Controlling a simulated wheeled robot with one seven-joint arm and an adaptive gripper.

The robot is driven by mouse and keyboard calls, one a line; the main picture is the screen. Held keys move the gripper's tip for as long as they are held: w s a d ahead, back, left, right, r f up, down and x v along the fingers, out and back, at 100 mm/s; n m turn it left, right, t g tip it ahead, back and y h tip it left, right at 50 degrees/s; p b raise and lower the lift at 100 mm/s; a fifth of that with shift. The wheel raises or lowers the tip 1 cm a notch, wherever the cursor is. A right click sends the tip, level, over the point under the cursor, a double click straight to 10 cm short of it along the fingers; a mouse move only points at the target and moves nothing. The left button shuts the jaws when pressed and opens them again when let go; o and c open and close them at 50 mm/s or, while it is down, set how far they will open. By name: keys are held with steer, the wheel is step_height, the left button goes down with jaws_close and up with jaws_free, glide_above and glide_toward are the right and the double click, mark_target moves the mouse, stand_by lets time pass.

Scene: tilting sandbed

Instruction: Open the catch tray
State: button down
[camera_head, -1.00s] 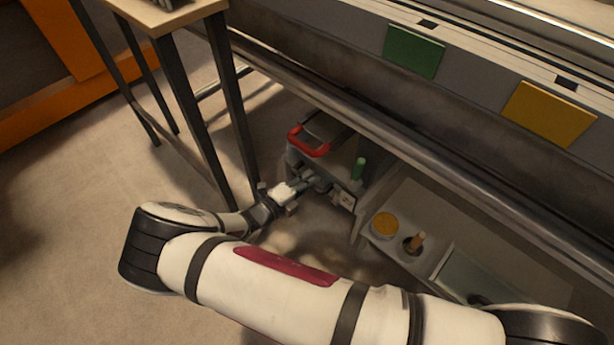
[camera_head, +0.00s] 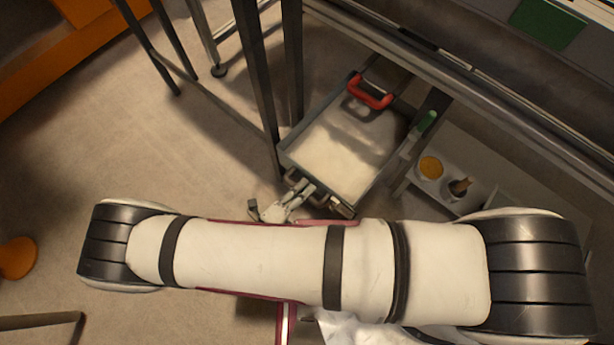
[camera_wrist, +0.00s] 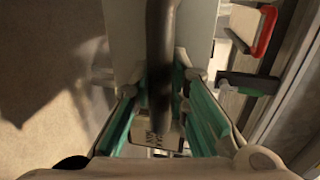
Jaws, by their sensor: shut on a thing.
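The catch tray (camera_head: 312,118) is a grey, shallow box drawn out from under the sandbed's frame, with pale sand spread over its floor. Its far end is still beneath the frame. My gripper (camera_head: 302,190) is at the tray's front, shut on its handle. In the wrist view the dark handle bar (camera_wrist: 160,60) runs between the teal-lined fingers of my gripper (camera_wrist: 162,112). My arm covers the floor in front of the tray in the head view.
A red-handled thing (camera_head: 370,93) is at the tray's far end. A green-handled thing (camera_head: 426,122) is beside its right wall. A shelf at right holds a yellow round dish (camera_head: 431,167) and a brown-topped item (camera_head: 460,187). Dark table legs (camera_head: 262,85) stand close at left.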

steer(key=shift+f+v, duration=0.25)
steer(key=shift+v, duration=0.85)
steer(key=c, duration=1.5)
jaws_free()
steer(key=shift+c, duration=0.2)
steer(key=v, duration=1.2)
